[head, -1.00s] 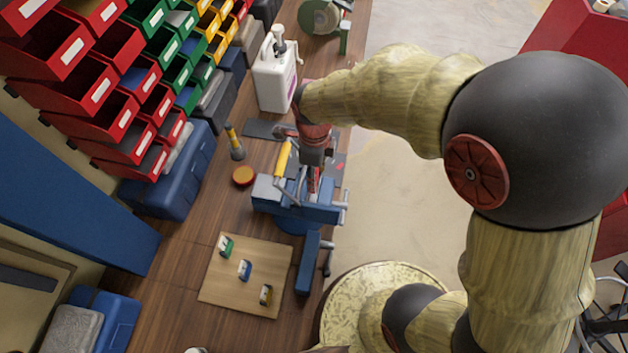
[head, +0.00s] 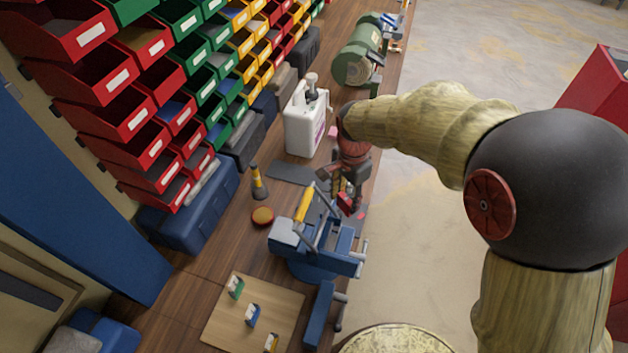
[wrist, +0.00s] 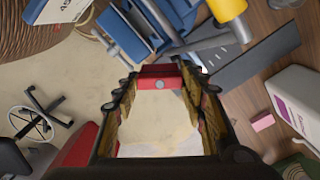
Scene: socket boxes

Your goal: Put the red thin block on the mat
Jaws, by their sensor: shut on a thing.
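My gripper (head: 347,192) is shut on a red thin block (head: 346,204), beyond the blue vise and above the bench's right edge. In the wrist view, the red block (wrist: 160,77) spans the gap between the fingertips of the gripper (wrist: 158,88), with pale floor behind it. The dark grey mat (head: 290,172) lies flat on the bench between the vise and the white bottle, partly hidden by my gripper. The mat also shows in the wrist view (wrist: 262,56), to the right of the block. The block appears raised and apart from the mat.
The blue vise (head: 312,262) stands in front of my gripper. The white bottle (head: 305,125) stands behind the mat. A pink block (wrist: 263,122) lies near the bottle. A yellow-topped tool (head: 258,184) and a round orange-topped object (head: 262,217) stand left.

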